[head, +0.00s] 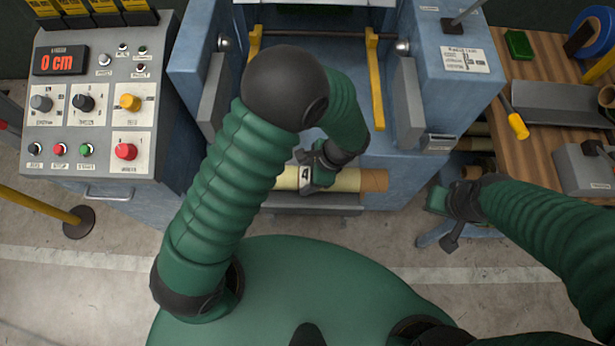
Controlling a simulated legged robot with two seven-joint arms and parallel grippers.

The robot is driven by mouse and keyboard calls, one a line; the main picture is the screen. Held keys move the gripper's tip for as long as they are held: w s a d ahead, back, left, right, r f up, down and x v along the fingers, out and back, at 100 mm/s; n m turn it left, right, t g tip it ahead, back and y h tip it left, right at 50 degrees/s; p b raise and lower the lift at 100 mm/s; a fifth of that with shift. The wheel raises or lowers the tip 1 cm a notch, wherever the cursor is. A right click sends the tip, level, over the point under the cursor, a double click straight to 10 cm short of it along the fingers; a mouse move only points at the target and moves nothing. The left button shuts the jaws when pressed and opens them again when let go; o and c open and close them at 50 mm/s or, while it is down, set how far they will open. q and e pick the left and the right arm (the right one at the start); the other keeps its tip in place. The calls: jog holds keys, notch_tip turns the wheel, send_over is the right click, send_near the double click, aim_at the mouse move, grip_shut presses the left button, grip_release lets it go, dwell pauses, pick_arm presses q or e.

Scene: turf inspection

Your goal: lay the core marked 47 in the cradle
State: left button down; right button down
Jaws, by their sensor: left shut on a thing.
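My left gripper (318,172) is shut on a pale yellow core (345,181) with a brown right end, lying crosswise at the front of the blue machine. A white label on the core shows a "4"; any further digit is hidden by the gripper. A grey ledge (320,199), possibly part of the cradle, shows just below the core. I cannot tell whether the core rests on it or hangs above it. My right gripper (440,208) is at the machine's right side, apart from the held core; its jaws are not clear.
The blue machine (425,80) has yellow bars (375,85) inside its opening. A control panel (100,100) reading 0 cm stands left. More tubes (478,145) show low at right, beside a wooden bench (545,75) with tools. A yellow post rail (40,203) is at far left.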

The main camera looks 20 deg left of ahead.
pick_arm(q)
jog(key=shift+w+f, duration=0.15)
jog(key=shift+f, duration=0.35)
jog(key=shift+c, duration=1.8)
grip_release()
jog(key=p+v, duration=0.1)
jog(key=v, duration=1.6)
jog(key=s+a+f+n+t+h, duration=0.1)
jog(key=s+a+n+t+h, duration=0.2)
jog(key=a+n, duration=1)
jog(key=shift+s+a+n+t+h, duration=0.35)
jog(key=shift+s+n+h, duration=0.25)
jog(key=shift+s+n, duration=0.45)
